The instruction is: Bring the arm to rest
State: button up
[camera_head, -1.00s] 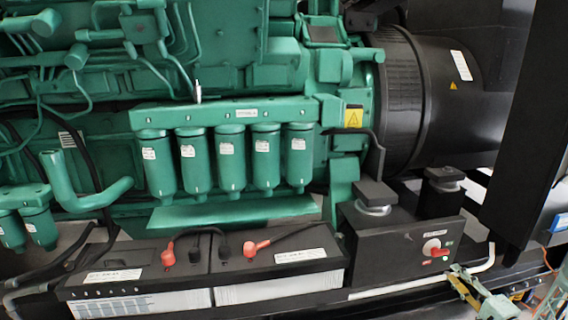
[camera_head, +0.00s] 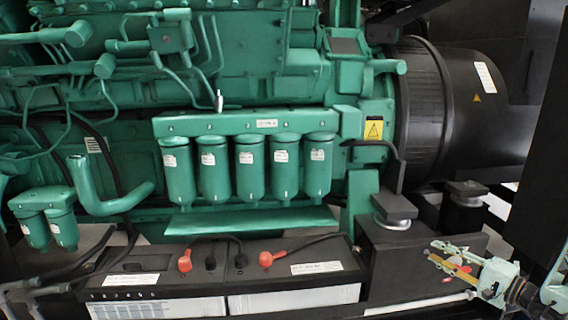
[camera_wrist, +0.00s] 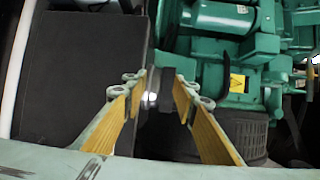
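My gripper (camera_head: 440,254) shows at the lower right of the head view, in front of the black box with the switch panel. It points left. In the wrist view my gripper (camera_wrist: 161,78) has its two yellow-padded fingers apart with nothing between them. A black surface and a dark round mount lie beyond the fingertips.
The green engine (camera_head: 240,75) carries several green filters (camera_head: 248,165). Black batteries (camera_head: 150,260) with red terminal caps stand below them. A black drum housing (camera_head: 440,110) is at right. A black mount (camera_head: 391,208) stands on the black box (camera_head: 385,255) close to my gripper.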

jog(key=s+a+r+n+g+y, duration=0.2)
jog(key=s+a+r+g, duration=0.1)
jog(key=a+r, duration=0.65)
jog(key=s+a+r+n+g+y, duration=0.15)
jog(key=a+r+n+g, duration=0.35)
jog(key=a, duration=0.7)
jog(key=s+a+r+g+h, duration=0.1)
jog(key=s+a+r+g, duration=0.1)
jog(key=s+a+r, duration=0.4)
jog(key=s+a+r+g+h, duration=0.15)
jog(key=s+a+r, duration=0.25)
jog(key=s+a, duration=0.4)
jog(key=s+a+r+n+g+h, duration=0.1)
jog(key=s+a+r+n+h, duration=0.15)
jog(key=s, duration=0.55)
jog(key=s+a+r+n+g+h, duration=0.15)
jog(key=s+a, duration=0.25)
jog(key=s, duration=0.4)
jog(key=s+d+r+t+h, duration=0.1)
jog(key=s+d+r+h, duration=0.1)
jog(key=s, duration=0.7)
jog(key=s+d+r+n+t+h, duration=0.1)
jog(key=s+d+r+t+h, duration=0.1)
jog(key=s, duration=0.8)
jog(key=shift+d+r+h+p, duration=0.15)
jog(key=shift+d+h+p, duration=0.15)
jog(key=shift+d+h, duration=0.6)
